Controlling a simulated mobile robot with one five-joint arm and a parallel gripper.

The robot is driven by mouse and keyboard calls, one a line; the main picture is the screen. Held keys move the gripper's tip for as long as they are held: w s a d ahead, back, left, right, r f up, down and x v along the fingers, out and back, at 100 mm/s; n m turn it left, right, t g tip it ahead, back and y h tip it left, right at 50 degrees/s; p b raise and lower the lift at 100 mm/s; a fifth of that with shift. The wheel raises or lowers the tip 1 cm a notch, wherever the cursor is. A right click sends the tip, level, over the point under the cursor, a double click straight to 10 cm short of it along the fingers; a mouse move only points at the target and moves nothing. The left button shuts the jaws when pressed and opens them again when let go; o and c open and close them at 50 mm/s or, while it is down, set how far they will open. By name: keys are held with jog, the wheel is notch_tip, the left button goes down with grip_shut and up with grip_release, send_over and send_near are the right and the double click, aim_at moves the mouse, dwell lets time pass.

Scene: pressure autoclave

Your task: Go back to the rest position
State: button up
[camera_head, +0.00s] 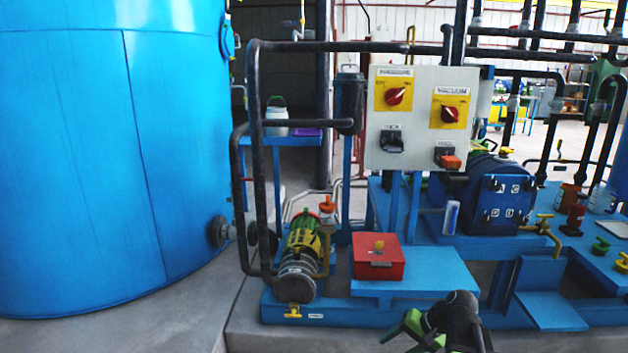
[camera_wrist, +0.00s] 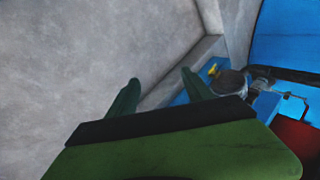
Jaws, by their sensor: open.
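My gripper (camera_head: 406,330) is low in the head view, in front of the blue skid (camera_head: 415,268). In the wrist view, the two green fingers of my gripper (camera_wrist: 158,95) stand apart with nothing between them. Grey concrete floor lies beyond the fingertips. The gripper looks clear of the skid's edge, though how close it is I cannot tell.
A large blue tank (camera_head: 100,160) stands at the left. A pump (camera_head: 299,255), a red box (camera_head: 378,258) and a control panel (camera_head: 421,120) with red knobs are on the skid. Black pipes (camera_head: 258,150) rise beside the tank. Bare floor (camera_head: 130,332) lies at front left.

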jog(key=s+a+f+n+g+h+p, duration=0.1)
jog(key=s+a+f+n+g+h, duration=0.15)
jog(key=s+a+n+h, duration=0.4)
notch_tip(320, 180, up, 38)
jog(key=s+m+p, duration=0.1)
jog(key=p, duration=3.7)
jog(key=shift+r+y, duration=0.15)
jog(key=shift+y, duration=0.2)
jog(key=shift+g, duration=0.25)
